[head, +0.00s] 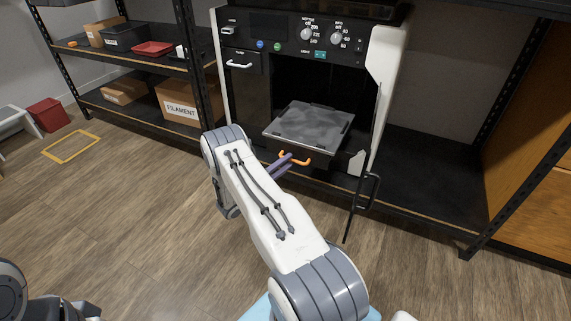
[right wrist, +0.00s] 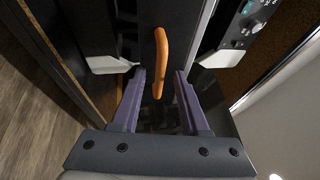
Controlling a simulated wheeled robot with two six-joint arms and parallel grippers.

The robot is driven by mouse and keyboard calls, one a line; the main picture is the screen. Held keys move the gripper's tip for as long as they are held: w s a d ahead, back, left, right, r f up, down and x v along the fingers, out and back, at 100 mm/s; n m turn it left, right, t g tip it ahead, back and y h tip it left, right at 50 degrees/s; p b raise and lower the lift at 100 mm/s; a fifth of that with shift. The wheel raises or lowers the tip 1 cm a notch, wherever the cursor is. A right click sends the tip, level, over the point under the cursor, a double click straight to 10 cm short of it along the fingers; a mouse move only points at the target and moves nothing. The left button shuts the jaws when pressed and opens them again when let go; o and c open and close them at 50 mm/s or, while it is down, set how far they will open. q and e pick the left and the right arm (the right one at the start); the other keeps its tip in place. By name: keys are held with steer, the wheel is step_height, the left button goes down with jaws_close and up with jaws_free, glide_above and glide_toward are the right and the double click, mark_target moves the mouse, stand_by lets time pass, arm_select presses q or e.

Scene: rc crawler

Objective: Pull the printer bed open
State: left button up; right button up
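The printer (head: 250,95) stands on the low shelf with its front open. Its grey bed plate (head: 310,122) sits level at the chamber mouth, with an orange handle (head: 304,160) on the front below it. My right gripper (head: 282,164) is at this handle, its purple fingers pointing at the printer. In the right wrist view, the fingers (right wrist: 160,85) are apart on either side of the handle (right wrist: 160,50), with gaps visible. Part of the handle is hidden behind a finger in the head view. My left gripper (head: 85,309) shows only partly at the bottom left edge.
The printer's door (head: 362,200) hangs open at the right, with a black handle. Shelves at the left hold a filament box (head: 188,102) and a red tray (head: 153,48). A red bin (head: 48,114) stands on the floor. The floor in front is mostly clear.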

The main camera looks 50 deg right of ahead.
steer(key=p+v, duration=0.3)
steer(key=v, duration=0.7)
steer(key=shift+a, duration=0.25)
steer(key=s+a+r+m+g+y+p, duration=0.1)
steer(key=s+a+r+m+y, duration=0.2)
steer(key=a+r+m+y, duration=0.35)
steer(key=s+a+r+m+g+y+p, duration=0.1)
steer(key=s+a+r+m+y+p, duration=0.15)
steer(key=a+r+m, duration=0.75)
steer(key=s+a+r+m+t+y+p, duration=0.1)
steer(key=s+a+r+m+y, duration=0.25)
steer(key=s+a, duration=0.3)
steer(key=s+a+r+m+t+y+p, duration=0.1)
steer(key=s+a+r+m+t+y, duration=0.2)
steer(key=s+a, duration=0.35)
steer(key=s+a+r+m+y, duration=0.3)
steer(key=s+a+r+y, duration=0.25)
steer(key=a, duration=0.25)
step_height(320, 180, up, 38)
steer(key=s+m+p, duration=0.1)
steer(key=p, duration=3.7)
